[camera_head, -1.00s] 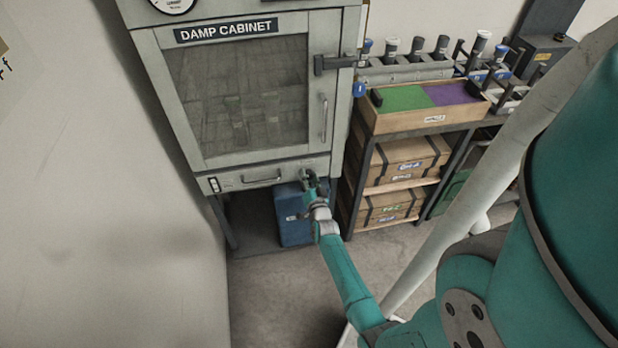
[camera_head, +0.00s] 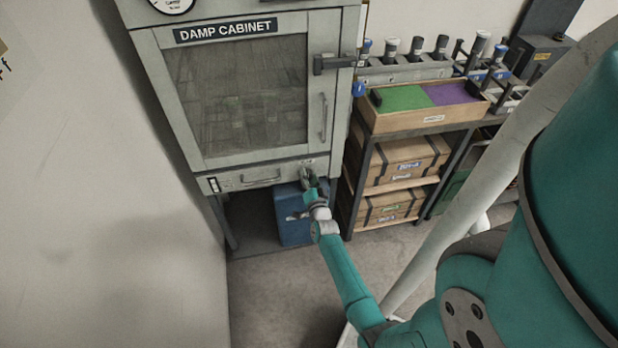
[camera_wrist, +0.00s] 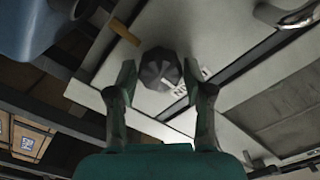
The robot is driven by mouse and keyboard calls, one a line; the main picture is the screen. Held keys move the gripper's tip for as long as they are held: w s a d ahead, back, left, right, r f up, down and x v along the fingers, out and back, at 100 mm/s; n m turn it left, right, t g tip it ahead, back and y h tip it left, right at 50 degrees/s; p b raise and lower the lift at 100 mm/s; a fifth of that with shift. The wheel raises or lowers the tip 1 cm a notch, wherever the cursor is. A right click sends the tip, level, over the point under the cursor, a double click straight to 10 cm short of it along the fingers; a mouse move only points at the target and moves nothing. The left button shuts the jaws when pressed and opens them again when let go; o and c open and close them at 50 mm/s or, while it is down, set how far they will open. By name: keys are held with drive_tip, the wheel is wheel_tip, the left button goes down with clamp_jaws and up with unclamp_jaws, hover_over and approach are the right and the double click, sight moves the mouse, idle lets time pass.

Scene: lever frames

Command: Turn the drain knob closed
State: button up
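The drain knob (camera_wrist: 160,66) is a dark, faceted round knob on the pale lower panel of the damp cabinet (camera_head: 290,172). A light mark shows at its edge in the wrist view. A partly hidden label with dark letters is beside it. My gripper (camera_wrist: 159,72) is open, with one fingertip on each side of the knob in the wrist view and a small gap showing on both sides. I cannot tell whether the tips reach down around it. In the head view my gripper (camera_head: 309,178) is at the panel's right end and hides the knob.
A blue container (camera_head: 292,222) stands under the cabinet, close below my gripper. A shelf rack (camera_head: 352,190) with wooden boxes stands to the right. The cabinet's drawer handle (camera_head: 260,180) is left of my gripper. The floor in front is clear.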

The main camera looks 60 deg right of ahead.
drive_tip(key=shift+o, duration=0.6)
drive_tip(key=v, duration=1.2)
